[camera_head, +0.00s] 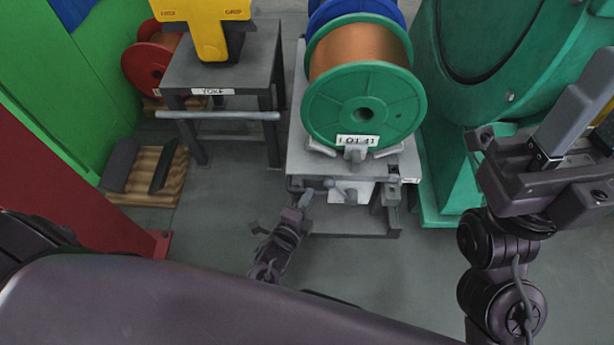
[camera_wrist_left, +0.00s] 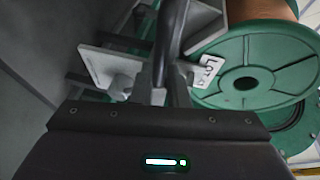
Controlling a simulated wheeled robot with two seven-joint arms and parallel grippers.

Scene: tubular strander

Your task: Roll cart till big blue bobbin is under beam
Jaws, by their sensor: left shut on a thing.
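The cart (camera_head: 300,150) is a grey wheeled frame in the middle of the head view. On it lies a green bobbin (camera_head: 365,105) wound with copper, with a "LOT" label at its lower rim. It also shows in the left wrist view (camera_wrist_left: 245,80). The big blue bobbin (camera_head: 345,9) stands behind it, mostly hidden and cut by the top edge. My left gripper (camera_head: 318,188) is at the cart's near end, shut on a dark handle bar (camera_wrist_left: 172,40). My right gripper (camera_head: 580,125) is at the right edge, away from the cart. I cannot identify the beam.
A grey table (camera_head: 222,80) with a "YOKE" label and a yellow grip tool (camera_head: 208,25) stands left of the cart. A green machine (camera_head: 480,60) stands close on the cart's right.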

